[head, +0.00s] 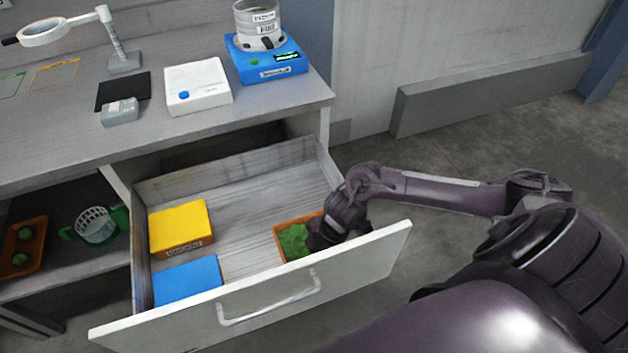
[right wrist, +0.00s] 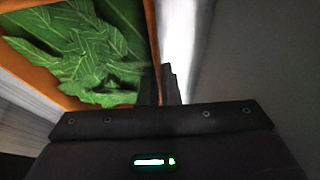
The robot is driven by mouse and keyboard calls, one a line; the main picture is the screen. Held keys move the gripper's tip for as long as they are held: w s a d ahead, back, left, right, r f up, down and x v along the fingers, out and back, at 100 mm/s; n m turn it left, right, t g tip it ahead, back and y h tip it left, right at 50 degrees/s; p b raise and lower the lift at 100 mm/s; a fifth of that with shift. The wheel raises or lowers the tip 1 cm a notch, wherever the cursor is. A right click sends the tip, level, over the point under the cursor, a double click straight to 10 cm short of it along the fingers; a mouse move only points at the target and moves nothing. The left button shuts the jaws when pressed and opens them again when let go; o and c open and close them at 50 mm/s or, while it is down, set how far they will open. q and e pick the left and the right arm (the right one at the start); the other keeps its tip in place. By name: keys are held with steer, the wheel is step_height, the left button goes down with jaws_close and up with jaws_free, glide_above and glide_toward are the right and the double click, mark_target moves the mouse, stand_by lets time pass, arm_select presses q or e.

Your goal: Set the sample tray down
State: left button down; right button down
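The sample tray (head: 298,218) is an orange tray filled with green leaves. It is inside the open drawer, at the right end near the front panel. In the right wrist view the tray (right wrist: 35,78) fills the upper left, leaves facing the camera. My right gripper (head: 320,238) reaches over the drawer's right side to the tray's right edge; the front panel partly hides the tray's lower side. In the wrist view the fingers (right wrist: 160,88) are close together with the tray's wall between them. Whether the tray's underside touches the drawer floor is hard to tell. My left gripper is out of view.
The open drawer (head: 243,207) also holds a yellow box (head: 180,225) and a blue box (head: 187,281) at left, with bare floor between them and the tray. Above is the bench with a white device (head: 198,85) and a blue device (head: 262,60). A green-handled basket (head: 96,226) sits on the shelf.

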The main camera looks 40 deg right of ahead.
steer(key=shift+f, duration=1.6)
steer(key=shift+f, duration=0.15)
steer(key=c, duration=1.6)
jaws_free()
steer(key=shift+c, duration=0.2)
steer(key=v, duration=1.2)
steer(key=shift+s+p, duration=0.1)
steer(key=shift+p, duration=0.25)
steer(key=shift+d, duration=0.1)
